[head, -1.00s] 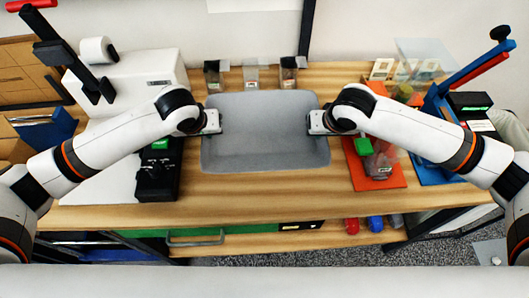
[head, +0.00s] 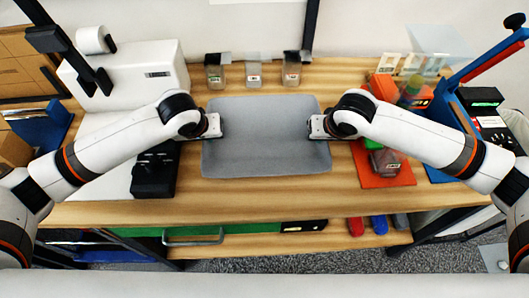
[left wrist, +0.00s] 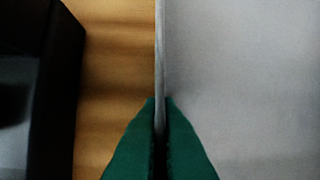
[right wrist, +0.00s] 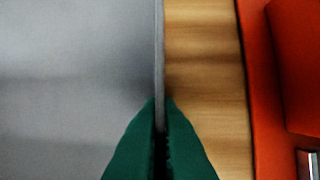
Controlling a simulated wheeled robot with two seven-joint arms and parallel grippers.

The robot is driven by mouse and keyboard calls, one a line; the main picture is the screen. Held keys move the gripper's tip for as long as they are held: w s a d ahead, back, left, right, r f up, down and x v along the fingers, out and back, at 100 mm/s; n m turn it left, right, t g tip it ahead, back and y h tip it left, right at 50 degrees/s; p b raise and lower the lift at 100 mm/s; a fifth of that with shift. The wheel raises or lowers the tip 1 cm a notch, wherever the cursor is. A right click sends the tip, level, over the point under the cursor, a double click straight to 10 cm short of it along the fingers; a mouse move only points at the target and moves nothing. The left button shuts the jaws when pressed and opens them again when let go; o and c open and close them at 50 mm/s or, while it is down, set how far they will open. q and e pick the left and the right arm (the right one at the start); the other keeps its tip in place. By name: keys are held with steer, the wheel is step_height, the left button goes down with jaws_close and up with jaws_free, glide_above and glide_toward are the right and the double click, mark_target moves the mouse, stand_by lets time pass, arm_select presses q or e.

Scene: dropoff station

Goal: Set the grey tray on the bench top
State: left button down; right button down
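The grey tray (head: 265,140) is over the wooden bench top (head: 340,200), between my two arms. My left gripper (head: 214,126) is shut on the tray's left wall; in the left wrist view the green fingertips (left wrist: 160,120) pinch its thin rim. My right gripper (head: 320,127) is shut on the right wall, and its green fingertips (right wrist: 160,120) also show pinching the rim. The tray looks level and empty. Whether its underside touches the bench cannot be told.
A black device (head: 155,172) stands close left of the tray. An orange mat (head: 385,168) with items on it lies close to the right. Several small clear containers (head: 253,75) stand behind the tray. Bare wood shows in front of it.

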arm_select(q)
steer(key=c, duration=2.1)
jaws_free()
steer(key=shift+a+f, duration=0.2)
steer(key=shift+f, duration=0.25)
arm_select(e)
steer(key=c, duration=2.1)
jaws_free()
steer(key=shift+d+f, duration=0.2)
steer(key=shift+f, duration=0.2)
arm_select(q)
steer(key=o, duration=0.3)
steer(key=shift+r, duration=0.2)
arm_select(e)
steer(key=o, duration=0.3)
steer(key=shift+r, duration=0.15)
arm_select(q)
steer(key=shift+o, duration=0.8)
steer(key=shift+d, duration=0.1)
arm_select(e)
steer(key=shift+o, duration=0.8)
steer(key=shift+a, duration=0.2)
steer(key=shift+s+r, duration=0.1)
steer(key=shift+r, duration=0.1)
arm_select(q)
steer(key=v, duration=1.2)
arm_select(e)
steer(key=v, duration=1.1)
steer(key=shift+r, duration=0.35)
